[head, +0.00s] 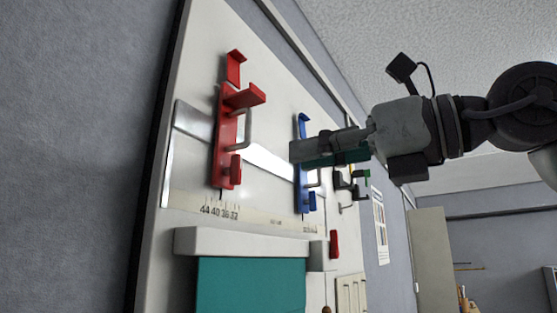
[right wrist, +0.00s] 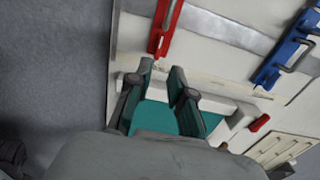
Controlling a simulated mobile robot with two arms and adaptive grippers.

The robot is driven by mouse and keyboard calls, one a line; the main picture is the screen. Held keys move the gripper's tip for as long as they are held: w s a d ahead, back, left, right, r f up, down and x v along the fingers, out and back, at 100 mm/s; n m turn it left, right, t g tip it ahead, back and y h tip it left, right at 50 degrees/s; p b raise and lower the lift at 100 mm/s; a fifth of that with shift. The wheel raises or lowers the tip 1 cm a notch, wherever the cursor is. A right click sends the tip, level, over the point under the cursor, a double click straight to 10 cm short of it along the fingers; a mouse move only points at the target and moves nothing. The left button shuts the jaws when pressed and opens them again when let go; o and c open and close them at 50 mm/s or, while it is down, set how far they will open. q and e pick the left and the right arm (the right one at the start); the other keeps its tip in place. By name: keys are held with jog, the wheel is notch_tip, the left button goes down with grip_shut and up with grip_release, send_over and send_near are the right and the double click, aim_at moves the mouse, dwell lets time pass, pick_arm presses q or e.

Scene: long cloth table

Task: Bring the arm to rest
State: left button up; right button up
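My right gripper (head: 297,154) comes in from the right in the head view, in front of a white wall board (head: 190,60). Its fingertips overlap the blue holder (head: 301,180) in the picture; I cannot tell the gap in depth. In the right wrist view the two fingers of the right gripper (right wrist: 163,76) stand apart with nothing held between them. A teal panel (right wrist: 157,115) shows behind them. My left gripper is in neither view.
A red holder (head: 226,145) with hooks sticks out of the board. A white bar (head: 240,242) with the teal panel below it juts out lower down. A pale cabinet (head: 432,260) stands at the right. Plain grey wall lies left of the board.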

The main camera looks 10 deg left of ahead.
jog(key=shift+s+d, duration=0.3)
jog(key=shift+d, duration=0.35)
